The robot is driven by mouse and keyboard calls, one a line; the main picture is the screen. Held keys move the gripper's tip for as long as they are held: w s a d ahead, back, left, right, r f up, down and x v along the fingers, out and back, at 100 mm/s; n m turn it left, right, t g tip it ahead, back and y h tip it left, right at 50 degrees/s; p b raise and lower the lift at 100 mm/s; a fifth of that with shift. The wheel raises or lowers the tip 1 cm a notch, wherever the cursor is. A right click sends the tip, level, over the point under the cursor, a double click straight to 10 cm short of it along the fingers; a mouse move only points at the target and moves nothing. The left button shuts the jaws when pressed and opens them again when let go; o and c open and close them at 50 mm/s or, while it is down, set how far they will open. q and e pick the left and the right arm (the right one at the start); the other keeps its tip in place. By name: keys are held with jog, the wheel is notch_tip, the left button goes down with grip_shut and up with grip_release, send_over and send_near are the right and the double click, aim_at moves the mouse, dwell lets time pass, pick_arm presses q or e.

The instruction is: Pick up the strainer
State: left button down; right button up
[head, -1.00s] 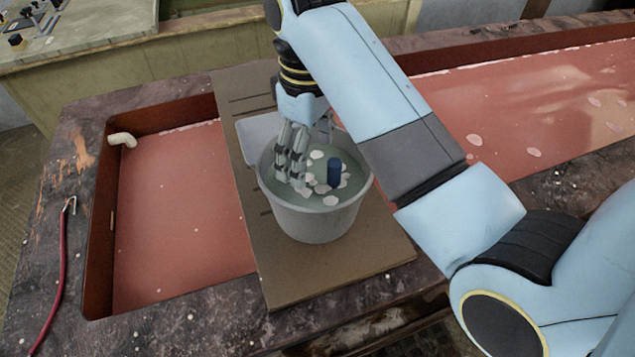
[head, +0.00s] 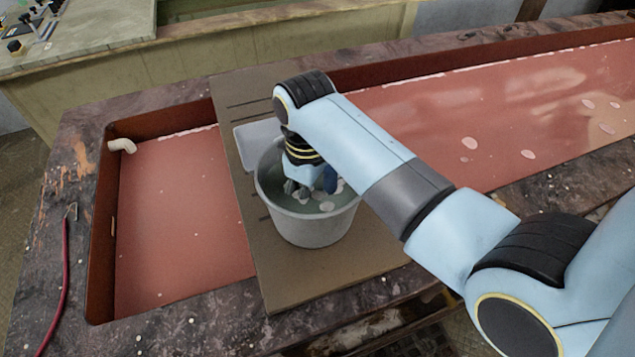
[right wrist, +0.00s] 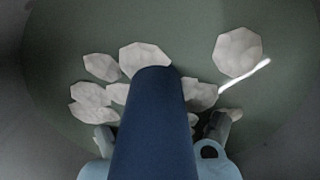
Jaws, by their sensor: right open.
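A grey bucket (head: 312,228) stands on a brown board and holds greenish liquid with pale flakes. A dark blue handle, which I take to be the strainer's (head: 330,180), stands in it, mostly hidden by my right arm. In the right wrist view the blue handle (right wrist: 155,125) runs up the middle between the fingers. The strainer's lower part cannot be made out. My right gripper (head: 303,190) points down inside the bucket, open around or just beside the handle; contact cannot be told. My left gripper is not in view.
The brown board (head: 270,275) bridges a red-floored trough (head: 180,220) with a dark, worn rim. A light grey plate (head: 250,135) lies behind the bucket. Several pale flakes (right wrist: 238,52) and a thin white rod (right wrist: 245,76) show inside the bucket.

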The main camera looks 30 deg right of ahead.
jog(key=c, duration=1.1)
jog(key=shift+r, duration=0.1)
